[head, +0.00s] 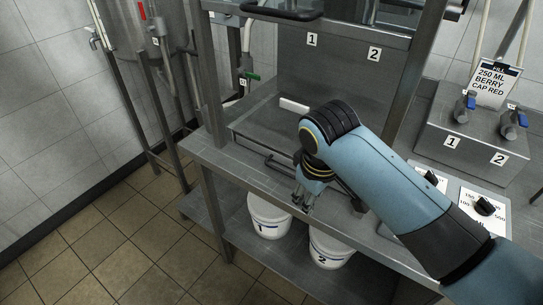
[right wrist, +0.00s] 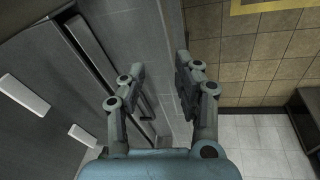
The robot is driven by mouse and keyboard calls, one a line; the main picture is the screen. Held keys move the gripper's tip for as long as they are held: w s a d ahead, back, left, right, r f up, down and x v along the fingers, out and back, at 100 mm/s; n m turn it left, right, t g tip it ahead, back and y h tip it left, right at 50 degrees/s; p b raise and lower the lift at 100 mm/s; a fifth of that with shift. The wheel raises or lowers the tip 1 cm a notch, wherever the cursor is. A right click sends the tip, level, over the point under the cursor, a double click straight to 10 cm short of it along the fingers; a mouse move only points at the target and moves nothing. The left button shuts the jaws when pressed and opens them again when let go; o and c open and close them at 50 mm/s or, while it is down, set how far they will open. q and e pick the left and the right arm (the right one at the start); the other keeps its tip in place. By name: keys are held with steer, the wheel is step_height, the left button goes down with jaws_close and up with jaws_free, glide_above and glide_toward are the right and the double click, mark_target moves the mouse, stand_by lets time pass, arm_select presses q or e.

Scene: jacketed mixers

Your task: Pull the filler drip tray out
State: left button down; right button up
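The filler drip tray (head: 252,138) is a wide, low steel tray between the posts of the filler frame, with a dark bar handle (head: 280,163) along its front. My right gripper (head: 306,200) points down at the front of the bench, beside the handle. My arm covers the right part of the tray. In the right wrist view the two fingers of the gripper (right wrist: 158,68) are spread, with nothing seen between them but the steel bench edge. A long dark bar, apparently the handle (right wrist: 90,50), lies left of the fingers. My left gripper is not in view.
Two white buckets (head: 268,215) marked 1 and 2 stand on the lower shelf under the bench front. A valve box (head: 470,140) and control knobs stand at the right. A steel vessel on legs is at the left. The tiled floor (head: 130,235) in front is clear.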

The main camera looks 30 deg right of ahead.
steer(key=n+g+p, duration=0.1)
steer(key=n, duration=0.1)
glide_toward(277, 168)
steer(key=f, duration=0.5)
steer(key=w+d+f, duration=0.1)
steer(key=f, duration=0.2)
jaws_close()
